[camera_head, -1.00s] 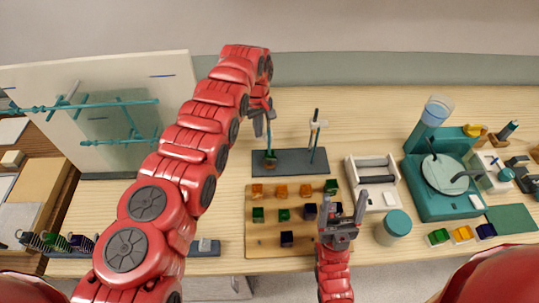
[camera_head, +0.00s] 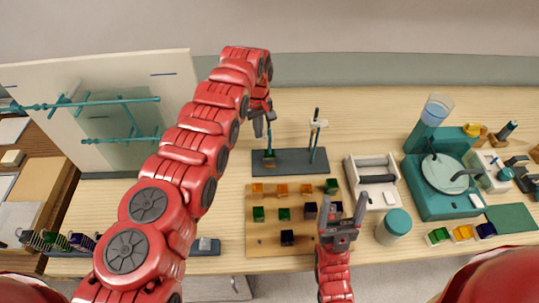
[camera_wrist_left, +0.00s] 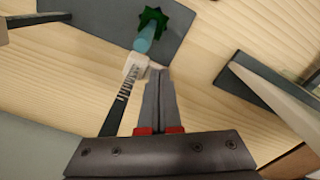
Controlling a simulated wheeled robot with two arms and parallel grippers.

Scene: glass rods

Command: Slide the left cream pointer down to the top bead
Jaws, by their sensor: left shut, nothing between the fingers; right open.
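The left rod (camera_head: 270,139) stands on a dark grey base, with a dark bead (camera_head: 264,157) low on it. In the left wrist view the bead is green and toothed (camera_wrist_left: 153,20), below a teal length of rod (camera_wrist_left: 145,38). The left cream pointer (camera_wrist_left: 135,67) is at the near end of that length, apart from the bead, with a striped, dark tail. In the head view my gripper hides it. My left gripper (camera_head: 263,130) is shut and empty; its fingertips (camera_wrist_left: 157,72) are close beside the pointer; contact is unclear. My right gripper (camera_head: 342,212) is open and empty.
The right rod (camera_head: 314,143) stands on the same base (camera_head: 293,160) with a white pointer (camera_head: 319,124) near its top. A wooden board (camera_head: 267,230) with several coloured cubes lies in front. A roller tray (camera_head: 371,167) and teal machine (camera_head: 440,178) stand right.

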